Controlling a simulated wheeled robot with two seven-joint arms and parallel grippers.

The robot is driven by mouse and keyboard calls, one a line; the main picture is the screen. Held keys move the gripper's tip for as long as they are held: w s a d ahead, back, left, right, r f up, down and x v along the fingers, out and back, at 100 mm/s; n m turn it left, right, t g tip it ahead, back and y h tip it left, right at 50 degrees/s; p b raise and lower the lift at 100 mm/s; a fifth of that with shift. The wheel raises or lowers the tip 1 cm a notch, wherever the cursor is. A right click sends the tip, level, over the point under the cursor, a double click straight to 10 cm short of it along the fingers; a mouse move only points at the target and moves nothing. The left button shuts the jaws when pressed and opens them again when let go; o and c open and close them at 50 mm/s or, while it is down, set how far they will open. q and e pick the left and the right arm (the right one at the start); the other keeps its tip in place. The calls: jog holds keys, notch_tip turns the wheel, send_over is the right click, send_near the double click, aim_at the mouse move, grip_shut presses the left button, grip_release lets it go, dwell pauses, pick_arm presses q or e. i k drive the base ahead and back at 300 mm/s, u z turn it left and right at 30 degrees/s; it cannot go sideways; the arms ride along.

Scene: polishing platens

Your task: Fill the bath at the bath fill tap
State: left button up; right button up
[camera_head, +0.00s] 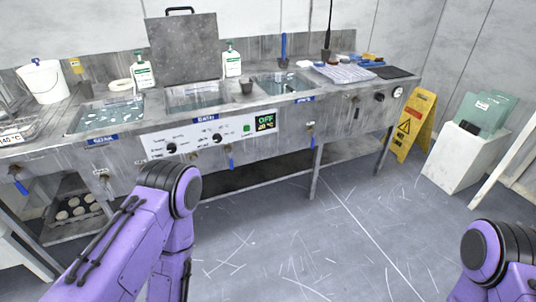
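A metal wet bench holds several sunken tanks. The middle tank (197,97), with a blue label on its front edge, holds some clear liquid and has its grey lid (183,48) standing up behind it. A control panel (205,137) below it has knobs and a display (265,122) reading OFF. Taps with blue levers hang from the front, one below the panel (231,162) and one to the right (313,142). I cannot tell which is the bath fill tap. My purple arms show at bottom left and bottom right, apart from the bench. Neither gripper is in view.
A left tank (104,115) and a right tank (281,84) hold liquid. A yellow warning sign (410,124) and a white block (466,153) stand right. The floor in front is clear.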

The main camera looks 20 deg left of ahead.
aim_at(231, 161)
jog(key=u, duration=0.05)
jog(key=i, duration=1.3)
jog(key=u, duration=0.65)
